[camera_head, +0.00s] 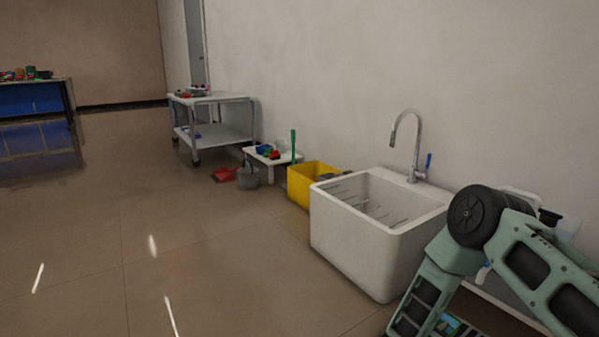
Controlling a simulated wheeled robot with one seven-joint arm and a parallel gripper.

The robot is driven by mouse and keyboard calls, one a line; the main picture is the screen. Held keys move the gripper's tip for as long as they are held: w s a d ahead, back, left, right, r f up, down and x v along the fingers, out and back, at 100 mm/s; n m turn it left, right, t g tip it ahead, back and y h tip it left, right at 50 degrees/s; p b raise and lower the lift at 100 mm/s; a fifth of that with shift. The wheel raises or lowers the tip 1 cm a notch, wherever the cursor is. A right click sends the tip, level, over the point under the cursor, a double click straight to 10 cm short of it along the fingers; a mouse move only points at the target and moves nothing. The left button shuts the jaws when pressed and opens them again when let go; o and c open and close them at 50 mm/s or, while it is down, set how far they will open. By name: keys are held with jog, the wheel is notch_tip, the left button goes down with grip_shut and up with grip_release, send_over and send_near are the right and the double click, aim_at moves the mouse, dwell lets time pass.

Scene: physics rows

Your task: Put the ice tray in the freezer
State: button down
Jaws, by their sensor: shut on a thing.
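Neither an ice tray nor a freezer can be made out in this view. My green and black arm fills the lower right corner, in front of the sink's right side. My gripper is outside the picture, so what it holds is not seen.
A white sink (365,247) with a tall faucet (417,145) stands against the wall. Left of it are a yellow bucket (299,186), a low white table (262,157) and a white cart (225,133). A blue table (30,100) stands far left. The tiled floor between is clear.

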jog(key=s+a+r+n+t+y+p, duration=0.1)
jog(key=a+r+n+t+y+p, duration=0.3)
jog(key=r+p, duration=2.35)
jog(key=s+d+r+n+t+y+p, duration=0.15)
jog(key=r+n+y+p, duration=0.6)
jog(key=r+p, duration=2)
jog(key=s+r+b, duration=0.4)
jog(key=s+r, duration=0.1)
jog(key=r, duration=0.1)
jog(key=shift+a+r+m, duration=0.15)
jog(key=shift+a+m, duration=0.15)
jog(key=shift+m, duration=0.05)
